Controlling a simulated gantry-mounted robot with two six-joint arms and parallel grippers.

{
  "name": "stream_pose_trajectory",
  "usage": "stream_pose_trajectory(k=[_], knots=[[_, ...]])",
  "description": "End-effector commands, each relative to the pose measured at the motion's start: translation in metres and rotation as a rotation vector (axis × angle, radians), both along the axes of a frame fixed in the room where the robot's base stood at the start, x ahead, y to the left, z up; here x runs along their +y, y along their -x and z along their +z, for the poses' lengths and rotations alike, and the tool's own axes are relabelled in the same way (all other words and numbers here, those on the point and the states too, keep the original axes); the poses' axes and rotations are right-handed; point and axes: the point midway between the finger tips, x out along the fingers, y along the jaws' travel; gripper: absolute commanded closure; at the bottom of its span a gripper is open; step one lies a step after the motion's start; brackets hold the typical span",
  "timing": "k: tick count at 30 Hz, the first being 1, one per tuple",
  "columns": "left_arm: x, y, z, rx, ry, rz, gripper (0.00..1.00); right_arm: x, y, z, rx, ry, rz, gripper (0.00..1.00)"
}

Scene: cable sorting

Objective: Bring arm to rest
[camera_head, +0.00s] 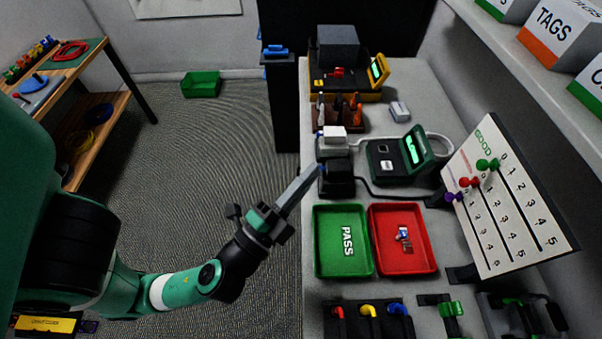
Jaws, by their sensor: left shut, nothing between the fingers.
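My left arm comes in from the left, green and black. Its left gripper (314,172) is shut and empty. It points up and to the right, with its tips by the left edge of the workbench (308,293), close to a small black box (338,180); I cannot tell whether they touch. My right gripper is not in view. A green tray (325,261) marked PASS lies on the bench, empty.
A tester with a green screen (393,161) and a cable stands behind the trays. A scoreboard (510,200) with coloured pegs stands at right. Hooks with coloured ends (368,311) line the front. A wooden shelf (95,118) stands at far left.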

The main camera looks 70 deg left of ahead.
Motion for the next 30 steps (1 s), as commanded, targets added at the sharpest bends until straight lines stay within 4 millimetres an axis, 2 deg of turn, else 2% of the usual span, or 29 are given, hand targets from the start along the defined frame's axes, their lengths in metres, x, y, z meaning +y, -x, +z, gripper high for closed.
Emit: stream_pose_trajectory(k=[1, 6, 22, 26, 30], knots=[[-0.006, 0.004, 0.008, 0.004, -0.002, -0.008, 1.00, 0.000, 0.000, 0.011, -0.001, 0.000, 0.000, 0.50], [-0.014, 0.014, 0.011, 0.002, 0.000, -0.004, 1.00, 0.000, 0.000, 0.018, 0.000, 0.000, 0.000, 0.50], [-0.013, 0.017, 0.011, -0.002, 0.001, 0.009, 1.00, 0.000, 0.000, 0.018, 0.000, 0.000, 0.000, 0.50], [-0.006, 0.008, 0.035, -0.094, 0.036, 0.048, 1.00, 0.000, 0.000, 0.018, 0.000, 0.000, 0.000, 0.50], [0.007, -0.014, 0.090, -0.305, 0.155, 0.084, 1.00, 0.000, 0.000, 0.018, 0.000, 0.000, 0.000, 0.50]])
